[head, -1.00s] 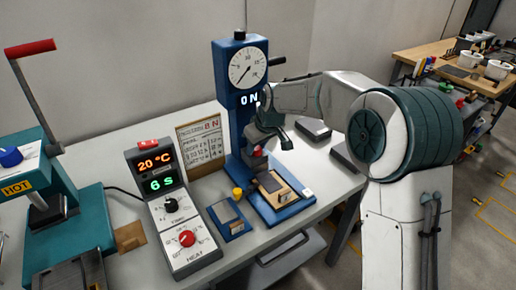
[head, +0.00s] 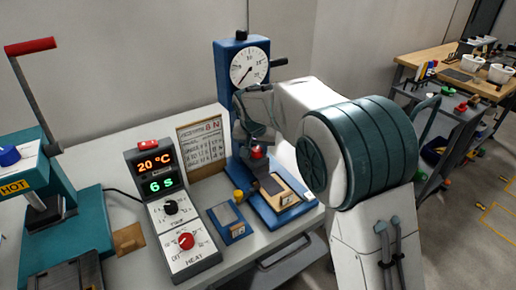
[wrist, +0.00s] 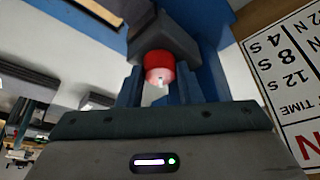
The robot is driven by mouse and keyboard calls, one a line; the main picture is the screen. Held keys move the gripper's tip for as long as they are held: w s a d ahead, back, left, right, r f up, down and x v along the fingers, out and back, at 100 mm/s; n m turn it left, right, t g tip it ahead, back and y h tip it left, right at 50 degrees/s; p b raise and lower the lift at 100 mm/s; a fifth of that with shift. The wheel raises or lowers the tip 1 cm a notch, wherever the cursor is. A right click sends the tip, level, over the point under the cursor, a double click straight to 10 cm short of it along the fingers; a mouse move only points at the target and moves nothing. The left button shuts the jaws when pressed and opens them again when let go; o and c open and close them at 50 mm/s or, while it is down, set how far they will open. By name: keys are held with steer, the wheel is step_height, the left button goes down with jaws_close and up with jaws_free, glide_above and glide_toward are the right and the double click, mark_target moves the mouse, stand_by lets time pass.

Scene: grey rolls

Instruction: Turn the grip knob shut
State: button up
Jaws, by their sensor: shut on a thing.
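The red grip knob (head: 258,152) is on the blue test stand (head: 230,70), low on its column and above the base. In the wrist view the knob (wrist: 160,65) has a pale front face with a small mark and sits under a dark block. My gripper (wrist: 158,86) is shut on it, with one finger on each side. In the head view my gripper (head: 254,144) is in front of the column, and its fingers are partly hidden. The stand's round dial (head: 250,62) shows, but its lower display is covered by my gripper.
A control box (head: 185,235) reading 20 °C and 6 S stands left of the stand. A card (head: 202,142) leans behind. A teal hot press (head: 75,230) is at far left.

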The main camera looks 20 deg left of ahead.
steer(key=shift+m, duration=0.5)
steer(key=o, duration=1)
steer(key=shift+s, duration=0.1)
steer(key=v, duration=1.3)
steer(key=shift+s+a+r, duration=0.15)
steer(key=shift+a+r, duration=0.1)
steer(key=shift+r, duration=0.15)
